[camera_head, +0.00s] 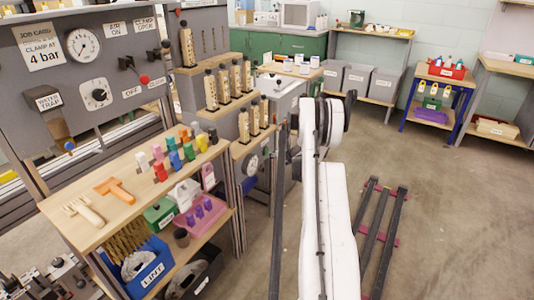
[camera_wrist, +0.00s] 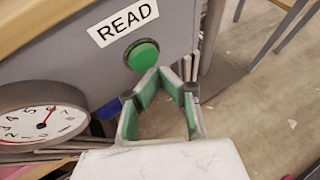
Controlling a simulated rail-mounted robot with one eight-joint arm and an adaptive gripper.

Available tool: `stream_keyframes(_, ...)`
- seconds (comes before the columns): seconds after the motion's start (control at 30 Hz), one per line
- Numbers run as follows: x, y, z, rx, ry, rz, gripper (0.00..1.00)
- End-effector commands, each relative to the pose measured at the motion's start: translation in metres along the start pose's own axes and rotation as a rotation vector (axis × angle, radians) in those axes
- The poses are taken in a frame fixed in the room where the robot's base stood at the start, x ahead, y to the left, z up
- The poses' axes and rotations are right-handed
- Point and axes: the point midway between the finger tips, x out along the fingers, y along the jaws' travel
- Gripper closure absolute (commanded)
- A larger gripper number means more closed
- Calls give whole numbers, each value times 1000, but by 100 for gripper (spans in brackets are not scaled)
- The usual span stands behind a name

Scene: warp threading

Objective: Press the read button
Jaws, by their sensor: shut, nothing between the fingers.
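The read button is a round green button (camera_wrist: 142,55) on a grey panel in the wrist view, just below a white label reading READ (camera_wrist: 124,22). My gripper (camera_wrist: 160,72) is shut and empty, its green-padded fingers meeting at the tips. The tips are at the lower right edge of the button in the picture and overlap it slightly; I cannot tell whether they touch it. In the head view my white arm stands in the middle, and I cannot make out the gripper or the button there.
A white dial with a red needle (camera_wrist: 45,122) sits left of the button on the same unit. In the head view, a wooden bench (camera_head: 120,170) with coloured blocks and tools stands at left. Black rails (camera_head: 383,235) lie on the floor at right, with open floor beyond.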

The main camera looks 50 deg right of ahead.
Motion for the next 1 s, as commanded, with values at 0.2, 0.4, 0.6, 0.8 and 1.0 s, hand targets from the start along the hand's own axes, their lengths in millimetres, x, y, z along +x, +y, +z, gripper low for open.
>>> stream_keyframes(0.2,0,0,0,0,0,0,100)
stream_keyframes(0.4,0,0,0,0,0,0,100)
stream_keyframes(0.6,0,0,0,0,0,0,100)
stream_keyframes(0.8,1,0,0,0,0,0,100)
stream_keyframes(1.0,6,3,2,-1,0,0,100)
